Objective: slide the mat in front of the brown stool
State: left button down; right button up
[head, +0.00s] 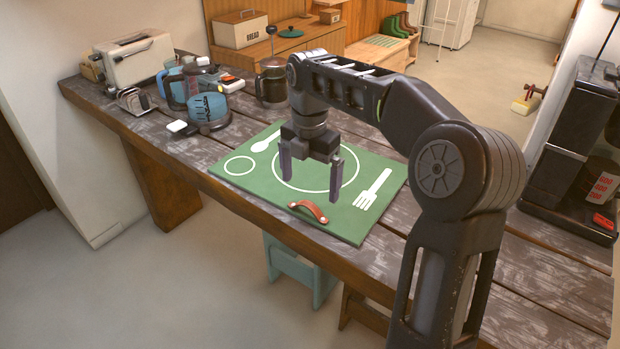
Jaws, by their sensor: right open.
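The green mat (375,207) lies flat on the wooden table, printed with white plate, cup, spoon and fork shapes. A reddish-brown leather pull (309,211) arches from its near edge. My right gripper (311,190) points down over the middle of the mat, open and empty, just behind the pull. Whether its fingertips touch the mat I cannot tell. The brown stool (362,311) shows partly under the table's front edge, right of a teal stool (300,268); the tabletop and my right arm hide the rest. My left gripper is out of view.
A glass coffee press (271,84) stands close behind the mat. A blue kettle-like item (208,108) and a toaster (138,66) stand at the left. A black coffee machine (575,140) stands at the right. The tabletop (375,262) right of the mat looks clear.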

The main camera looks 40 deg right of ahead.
aim_at(310, 202)
notch_tip(310, 202, down, 2)
jog(key=shift+b, duration=0.5)
notch_tip(310, 202, down, 3)
jog(key=shift+p, duration=0.6)
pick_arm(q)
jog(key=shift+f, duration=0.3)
pick_arm(e)
jog(key=shift+f, duration=0.75)
jog(key=shift+c, duration=0.4)
